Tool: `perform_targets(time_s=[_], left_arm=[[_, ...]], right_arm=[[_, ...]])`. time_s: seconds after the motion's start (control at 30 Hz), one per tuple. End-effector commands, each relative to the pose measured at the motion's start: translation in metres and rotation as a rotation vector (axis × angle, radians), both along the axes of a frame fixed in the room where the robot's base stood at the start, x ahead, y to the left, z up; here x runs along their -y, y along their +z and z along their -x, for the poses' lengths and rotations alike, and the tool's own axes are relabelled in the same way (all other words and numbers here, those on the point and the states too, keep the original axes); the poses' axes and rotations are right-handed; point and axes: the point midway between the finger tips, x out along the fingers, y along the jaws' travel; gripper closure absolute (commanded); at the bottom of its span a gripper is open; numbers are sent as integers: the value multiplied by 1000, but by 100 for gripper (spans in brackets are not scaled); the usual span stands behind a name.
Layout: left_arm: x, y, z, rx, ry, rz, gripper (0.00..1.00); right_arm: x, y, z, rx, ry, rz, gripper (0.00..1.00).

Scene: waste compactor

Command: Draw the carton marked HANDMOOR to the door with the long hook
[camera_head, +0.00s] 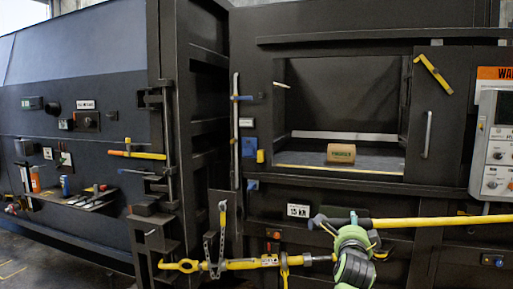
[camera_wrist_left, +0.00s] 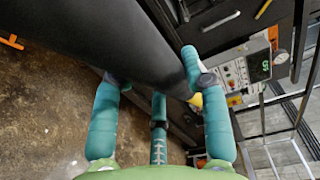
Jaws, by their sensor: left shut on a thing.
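A small brown carton (camera_head: 341,153) with a green label sits inside the compactor opening, near its front sill; its lettering is too small to read. My left gripper (camera_head: 346,228) is at the lower right of the head view, below the opening and apart from the carton. It is shut on the long hook (camera_head: 440,221), whose yellow shaft runs level to the right picture edge. In the left wrist view, the teal fingers of this gripper (camera_wrist_left: 150,85) close around a thick dark part of the long hook (camera_wrist_left: 100,35). No hook tip shows clearly. My right gripper is not in view.
The opening has a yellow-edged sill (camera_head: 335,170). Its door (camera_head: 428,120) with an upright handle is on the right, beside a control panel (camera_head: 494,150). A shelf (camera_head: 85,200) with small items is at far left.

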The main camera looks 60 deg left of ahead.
Motion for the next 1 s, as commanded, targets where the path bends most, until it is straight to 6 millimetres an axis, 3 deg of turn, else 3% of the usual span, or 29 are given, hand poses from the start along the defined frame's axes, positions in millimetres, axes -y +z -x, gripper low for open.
perform_targets(time_s=[0.03,0.1,0.27,0.53,0.73,1.0], left_arm=[[-19,38,1,17,53,-1,95],[-44,70,6,11,125,-1,95],[-100,141,28,-3,293,-6,95],[-183,251,91,-28,565,-4,95],[-221,298,138,-45,705,-3,95],[-236,314,161,-55,765,-5,95]], right_arm=[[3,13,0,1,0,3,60],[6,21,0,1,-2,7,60],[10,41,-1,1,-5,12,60],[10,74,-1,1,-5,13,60],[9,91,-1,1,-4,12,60],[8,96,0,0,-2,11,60]])
